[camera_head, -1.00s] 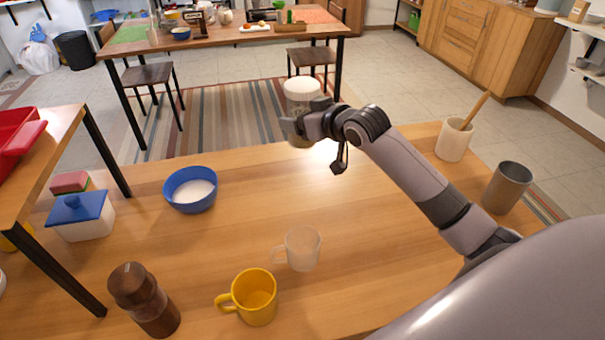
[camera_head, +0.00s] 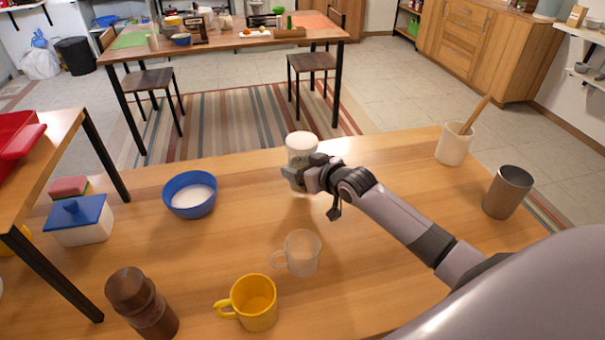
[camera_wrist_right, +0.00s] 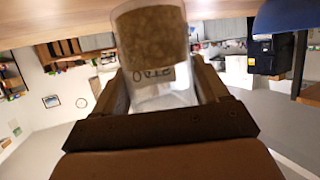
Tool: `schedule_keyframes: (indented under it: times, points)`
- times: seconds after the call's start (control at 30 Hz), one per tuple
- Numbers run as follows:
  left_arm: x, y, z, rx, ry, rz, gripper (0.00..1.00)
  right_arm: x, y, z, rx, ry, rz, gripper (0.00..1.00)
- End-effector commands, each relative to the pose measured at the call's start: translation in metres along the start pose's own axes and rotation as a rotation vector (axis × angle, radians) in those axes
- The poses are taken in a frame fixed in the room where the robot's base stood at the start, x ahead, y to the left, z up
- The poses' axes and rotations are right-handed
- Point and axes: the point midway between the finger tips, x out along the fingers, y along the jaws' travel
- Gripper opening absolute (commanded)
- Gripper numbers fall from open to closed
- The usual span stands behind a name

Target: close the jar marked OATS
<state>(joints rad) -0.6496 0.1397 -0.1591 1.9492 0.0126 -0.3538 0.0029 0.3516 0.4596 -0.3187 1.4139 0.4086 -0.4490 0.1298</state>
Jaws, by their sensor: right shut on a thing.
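The clear jar marked OATS (camera_head: 301,150) has a pale top and is near the far edge of the wooden table (camera_head: 250,225). My right gripper (camera_head: 305,178) is shut around its side. In the right wrist view, the jar (camera_wrist_right: 152,45) appears upside down between the two fingers (camera_wrist_right: 165,95), with its label partly readable and brown contents towards the top of the picture. I cannot tell whether its base touches the table or whether the pale top is a lid. My left gripper is not in view.
A blue bowl (camera_head: 190,194) with white contents is to the left. A frosted mug (camera_head: 302,254) and a yellow mug (camera_head: 253,303) stand nearer me, with a brown grinder (camera_head: 142,303) to their left. A utensil pot (camera_head: 454,146) and grey cup (camera_head: 507,192) stand right.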

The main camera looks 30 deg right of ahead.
Motion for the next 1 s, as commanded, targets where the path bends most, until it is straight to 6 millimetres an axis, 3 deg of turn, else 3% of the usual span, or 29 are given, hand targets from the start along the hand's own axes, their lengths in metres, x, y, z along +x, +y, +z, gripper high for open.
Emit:
schedule_keyframes:
  times: [0.17, 0.57, 0.6, 0.63, 0.67, 1.0]
  points:
    - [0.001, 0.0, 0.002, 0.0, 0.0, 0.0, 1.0, 0.008, 0.0, 0.018, -0.001, 0.003, 0.0, 0.0]
    - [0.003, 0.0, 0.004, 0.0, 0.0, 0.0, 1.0, 0.009, 0.0, 0.022, -0.001, 0.003, 0.0, 0.0]
    - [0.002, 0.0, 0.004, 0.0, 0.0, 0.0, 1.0, 0.009, 0.0, 0.023, -0.001, 0.0, 0.0, 0.83]
    - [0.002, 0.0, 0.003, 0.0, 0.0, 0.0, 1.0, 0.009, 0.0, 0.022, -0.001, 0.0, 0.0, 0.93]
    - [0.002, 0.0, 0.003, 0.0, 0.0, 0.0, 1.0, 0.009, 0.0, 0.022, -0.001, 0.0, 0.0, 0.99]
    - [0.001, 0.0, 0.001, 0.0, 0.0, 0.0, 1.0, 0.007, 0.0, 0.019, -0.001, 0.001, 0.0, 0.99]
